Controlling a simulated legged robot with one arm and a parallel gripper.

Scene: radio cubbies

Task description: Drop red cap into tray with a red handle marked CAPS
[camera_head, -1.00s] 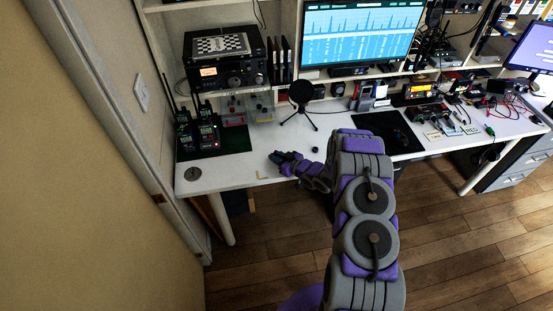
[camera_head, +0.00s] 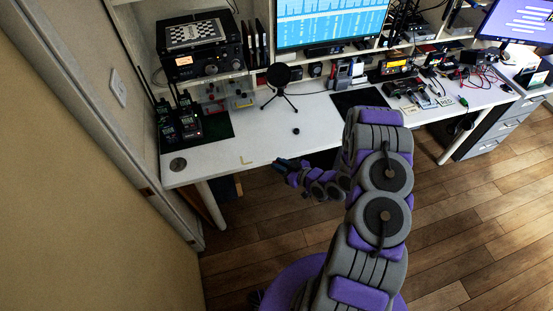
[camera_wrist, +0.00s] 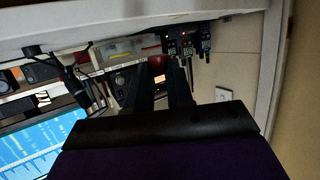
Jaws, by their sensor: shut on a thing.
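My gripper (camera_head: 281,166) is just off the front edge of the white desk in the head view. In the wrist view its two dark fingers (camera_wrist: 163,72) are shut on a small red cap (camera_wrist: 157,62), seen at their tips. The cap cannot be made out in the head view. A clear tray with red on its front (camera_head: 212,98) stands under the radio at the back left of the desk, well beyond my gripper. A similar tray with yellow (camera_head: 242,97) is beside it on the right. Their labels are too small to read.
Several handheld radios (camera_head: 180,120) stand on a dark mat left of the trays. A microphone on a tripod (camera_head: 279,78) stands to their right. A small black knob-like thing (camera_head: 296,131) lies on the desk (camera_head: 240,150). The desk's front left is mostly clear.

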